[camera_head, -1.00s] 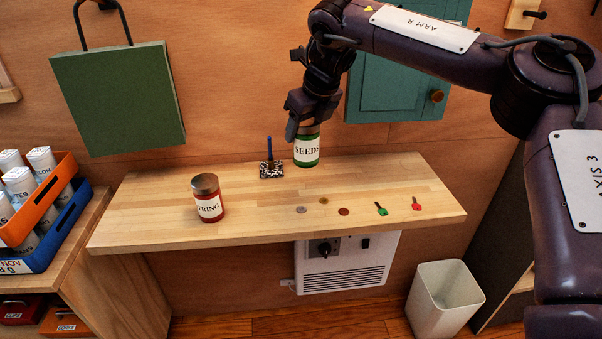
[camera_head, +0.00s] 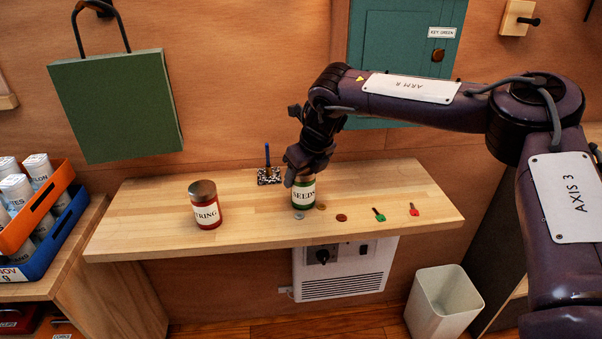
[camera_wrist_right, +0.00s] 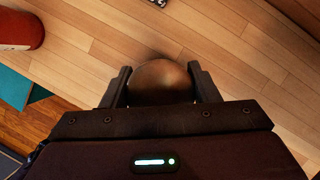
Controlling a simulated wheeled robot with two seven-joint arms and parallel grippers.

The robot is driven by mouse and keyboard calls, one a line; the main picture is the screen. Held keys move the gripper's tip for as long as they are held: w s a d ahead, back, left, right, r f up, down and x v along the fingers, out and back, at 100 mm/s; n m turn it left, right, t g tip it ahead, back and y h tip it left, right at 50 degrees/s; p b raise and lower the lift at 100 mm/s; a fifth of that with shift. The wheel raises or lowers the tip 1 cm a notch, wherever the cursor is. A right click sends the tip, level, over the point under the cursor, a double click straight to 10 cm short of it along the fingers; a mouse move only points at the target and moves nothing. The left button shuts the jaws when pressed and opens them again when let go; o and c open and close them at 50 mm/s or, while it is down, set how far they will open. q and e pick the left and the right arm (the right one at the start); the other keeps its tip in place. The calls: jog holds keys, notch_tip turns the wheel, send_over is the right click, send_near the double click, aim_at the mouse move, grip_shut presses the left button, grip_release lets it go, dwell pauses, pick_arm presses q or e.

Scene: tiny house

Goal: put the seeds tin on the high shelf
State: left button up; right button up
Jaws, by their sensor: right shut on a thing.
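The seeds tin (camera_head: 304,195) is green with a white SEEDS label and stands upright at the middle of the wooden shelf (camera_head: 150,235). Its base is at the shelf surface; I cannot tell whether it touches or hangs just above. My right gripper (camera_head: 303,178) is shut on its top from above. In the right wrist view its round brown lid (camera_wrist_right: 160,82) sits between the two fingers. The gripper hides the lid in the head view. My left gripper is not in view.
A red string tin (camera_head: 206,208) stands left on the shelf. A pen holder (camera_head: 269,177) is behind. A teal cabinet (camera_head: 400,45) hangs above. The shelf's front left is clear.

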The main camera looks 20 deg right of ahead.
jog(key=o, duration=0.8)
jog(key=shift+f, duration=0.1)
jog(key=shift+c, duration=0.2)
jog(key=o, duration=0.4)
jog(key=shift+c, duration=0.2)
